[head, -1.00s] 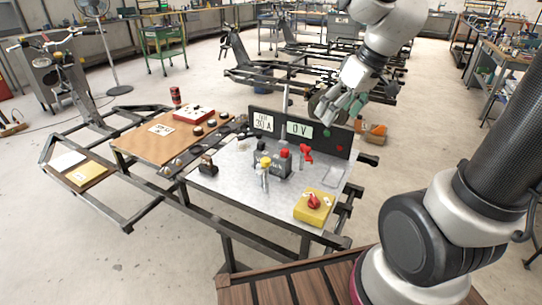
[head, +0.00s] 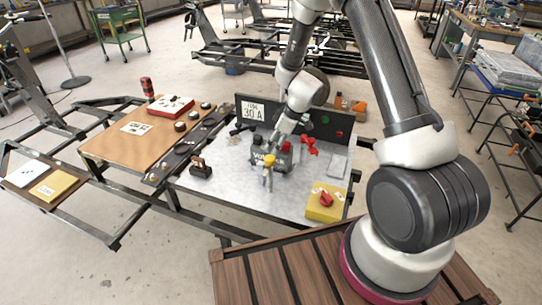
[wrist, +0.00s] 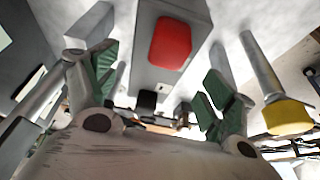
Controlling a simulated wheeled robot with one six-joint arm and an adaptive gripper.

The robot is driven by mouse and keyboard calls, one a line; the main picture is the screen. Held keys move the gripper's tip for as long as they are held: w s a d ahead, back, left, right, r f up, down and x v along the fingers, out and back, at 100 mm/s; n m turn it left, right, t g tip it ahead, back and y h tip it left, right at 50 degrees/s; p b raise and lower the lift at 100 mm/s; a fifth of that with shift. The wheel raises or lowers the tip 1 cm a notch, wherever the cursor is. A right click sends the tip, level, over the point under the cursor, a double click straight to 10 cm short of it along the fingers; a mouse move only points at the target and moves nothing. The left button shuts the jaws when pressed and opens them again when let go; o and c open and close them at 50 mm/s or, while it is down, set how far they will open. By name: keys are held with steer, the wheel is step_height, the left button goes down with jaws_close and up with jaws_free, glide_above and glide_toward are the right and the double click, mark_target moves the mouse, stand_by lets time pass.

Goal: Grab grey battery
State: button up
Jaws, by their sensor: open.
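The grey battery (head: 288,159) stands upright on the metal bench top, with a red cap and a black cap on top. My gripper (head: 274,141) is just above and behind it, partly overlapping it in the head view. In the wrist view the battery (wrist: 150,76) with its red cap lies ahead, between the two green-padded fingers of my gripper (wrist: 160,76). The fingers are spread and empty. I cannot tell whether either finger touches the battery.
A yellow-topped post (head: 269,172) stands close in front of the battery; its yellow end (wrist: 287,116) is near my right finger. A red clamp (head: 310,145) is to the right. A yellow box (head: 325,203) sits front right. A dark panel (head: 340,128) stands behind.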

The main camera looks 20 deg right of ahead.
mark_target(273, 146)
steer(key=x, duration=0.4)
steer(key=shift+w+a+f, duration=0.15)
steer(key=shift+w+f, duration=0.15)
steer(key=shift+w, duration=0.05)
steer(key=shift+c, duration=0.2)
jaws_close()
steer(key=shift+r, duration=0.15)
